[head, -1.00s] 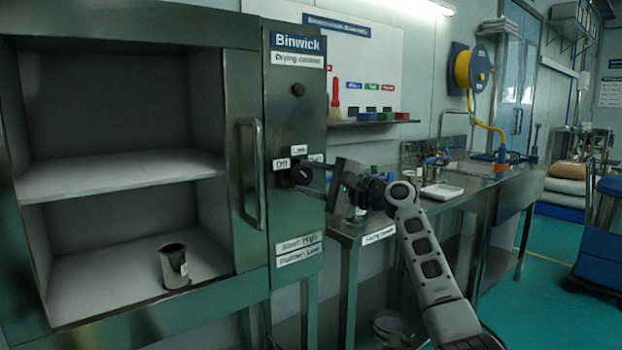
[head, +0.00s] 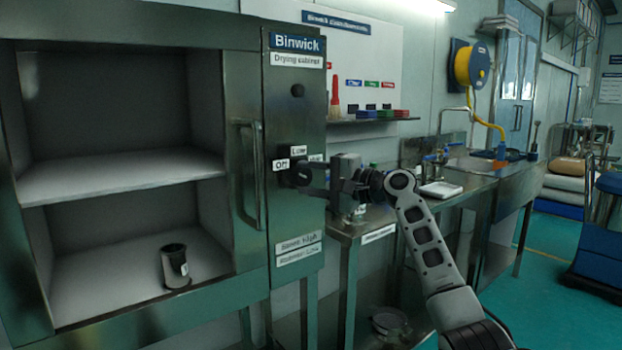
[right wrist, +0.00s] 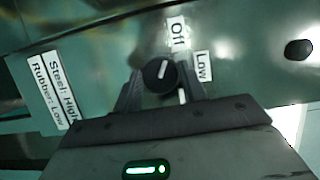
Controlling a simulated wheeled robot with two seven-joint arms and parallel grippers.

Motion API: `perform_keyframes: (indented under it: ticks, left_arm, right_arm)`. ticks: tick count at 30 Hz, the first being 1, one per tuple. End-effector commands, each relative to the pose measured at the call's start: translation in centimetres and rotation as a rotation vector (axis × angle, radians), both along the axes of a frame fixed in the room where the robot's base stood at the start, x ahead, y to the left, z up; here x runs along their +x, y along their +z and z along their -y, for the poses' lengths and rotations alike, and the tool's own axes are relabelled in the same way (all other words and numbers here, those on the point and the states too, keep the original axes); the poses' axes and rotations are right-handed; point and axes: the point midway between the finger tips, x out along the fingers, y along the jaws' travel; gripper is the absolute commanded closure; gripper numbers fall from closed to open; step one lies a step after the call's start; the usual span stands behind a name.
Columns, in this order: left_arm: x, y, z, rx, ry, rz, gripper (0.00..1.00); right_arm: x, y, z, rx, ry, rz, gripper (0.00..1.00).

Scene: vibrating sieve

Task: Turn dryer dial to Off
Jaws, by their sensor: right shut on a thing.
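The dryer dial (right wrist: 160,75) is a round black knob on the control panel of the drying cabinet (head: 293,220). In the right wrist view its white pointer mark points up and slightly right, roughly toward the Off label (right wrist: 178,33). The Low label (right wrist: 203,66) is to the right of the dial. My right gripper (right wrist: 160,84) has one finger on each side of the dial and is shut on it. In the head view my right gripper (head: 303,176) reaches the panel from the right and hides most of the dial. My left gripper is not in view.
The cabinet's vertical door handle (head: 250,175) is left of the panel. A dark cup (head: 175,266) stands inside on the cabinet floor. A steel bench (head: 480,185) with a white tray (head: 441,189) is to the right. A shelf (head: 375,121) hangs above.

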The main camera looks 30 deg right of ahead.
Motion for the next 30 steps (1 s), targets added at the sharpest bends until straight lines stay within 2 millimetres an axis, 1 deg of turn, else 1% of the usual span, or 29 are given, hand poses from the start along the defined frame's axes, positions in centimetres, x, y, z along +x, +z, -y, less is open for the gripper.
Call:
perform_keyframes:
  ticks: [2, 3, 4, 5, 13, 17, 20, 30]
  left_arm:
    - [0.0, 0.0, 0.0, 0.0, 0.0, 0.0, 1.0]
    - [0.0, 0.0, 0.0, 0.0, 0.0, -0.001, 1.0]
    - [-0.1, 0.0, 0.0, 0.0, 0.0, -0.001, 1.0]
    - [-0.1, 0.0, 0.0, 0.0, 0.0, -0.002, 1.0]
    - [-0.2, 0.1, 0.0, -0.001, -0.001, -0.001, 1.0]
    - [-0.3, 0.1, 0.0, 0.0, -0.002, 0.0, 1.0]
    - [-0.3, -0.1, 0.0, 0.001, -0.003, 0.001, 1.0]
    - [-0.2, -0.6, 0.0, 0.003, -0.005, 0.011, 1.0]
  right_arm:
    - [0.0, -0.1, 0.0, -0.003, 0.001, -0.001, 0.81]
    - [0.0, -0.1, 0.0, -0.003, 0.001, -0.001, 0.5]
    - [0.0, -0.1, 0.0, -0.002, 0.001, -0.001, 0.42]
    - [0.0, -0.1, 0.0, -0.002, 0.001, -0.001, 0.37]
    - [0.0, 0.0, 0.0, 0.0, 0.0, 0.0, 0.37]
    - [-0.7, -0.1, 0.4, 0.0, -0.001, -0.001, 0.37]
    - [-2.1, -0.2, 1.2, -0.003, -0.003, -0.001, 0.37]
    - [-9.4, -0.2, 4.8, -0.004, -0.003, -0.002, 0.37]
